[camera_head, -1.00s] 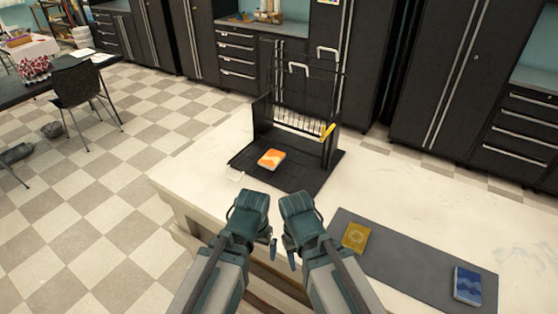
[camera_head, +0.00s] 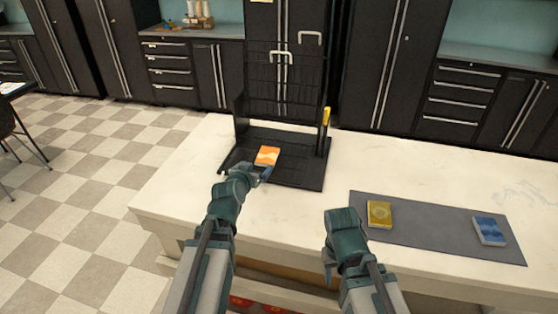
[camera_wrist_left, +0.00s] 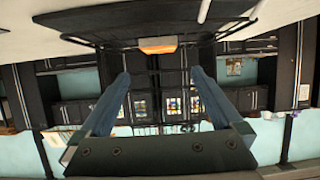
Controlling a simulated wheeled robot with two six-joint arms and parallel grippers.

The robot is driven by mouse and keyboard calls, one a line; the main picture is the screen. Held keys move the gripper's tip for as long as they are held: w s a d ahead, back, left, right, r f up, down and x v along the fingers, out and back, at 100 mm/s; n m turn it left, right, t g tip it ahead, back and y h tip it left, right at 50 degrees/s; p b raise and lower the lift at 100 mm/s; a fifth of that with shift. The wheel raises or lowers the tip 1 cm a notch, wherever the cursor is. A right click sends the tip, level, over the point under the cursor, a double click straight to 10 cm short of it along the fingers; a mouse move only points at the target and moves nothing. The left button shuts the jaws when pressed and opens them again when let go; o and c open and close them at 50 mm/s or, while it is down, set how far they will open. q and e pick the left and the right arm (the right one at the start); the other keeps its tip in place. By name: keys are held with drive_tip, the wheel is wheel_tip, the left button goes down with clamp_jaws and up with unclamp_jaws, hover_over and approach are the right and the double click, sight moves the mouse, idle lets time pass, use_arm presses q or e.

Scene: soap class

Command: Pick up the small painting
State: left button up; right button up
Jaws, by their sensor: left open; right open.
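A small orange-and-white patterned block (camera_head: 267,156), the likeliest match for the small painting, lies on the black rack's base tray (camera_head: 300,177). My left gripper (camera_head: 262,174) is just in front of it, overlapping its near edge in the head view. In the left wrist view the left gripper (camera_wrist_left: 160,76) is open and empty, with the orange block (camera_wrist_left: 158,44) beyond the fingertips, roughly centred between them. My right gripper (camera_head: 329,264) is open at the table's front edge, away from the blocks; its fingers are partly hidden.
The black wire rack (camera_head: 285,85) rises behind the block, with a yellow-topped item (camera_head: 326,117) at its right side. A grey mat (camera_head: 433,228) holds a yellow block (camera_head: 379,214) and a blue block (camera_head: 489,230). The white table (camera_head: 180,165) is clear left of the rack.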

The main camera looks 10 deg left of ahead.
use_arm(q)
drive_tip(key=b, duration=0.3)
approach(268, 154)
drive_tip(key=shift+x, duration=1.15)
drive_tip(key=shift+w+a+f, duration=0.15)
drive_tip(key=shift+w+f, duration=0.05)
drive_tip(key=shift+w, duration=0.05)
drive_tip(key=b+x, duration=0.2)
drive_tip(key=x, duration=0.3)
drive_tip(key=shift+w+f, duration=0.1)
drive_tip(key=shift+f, duration=0.05)
drive_tip(key=c, duration=1.1)
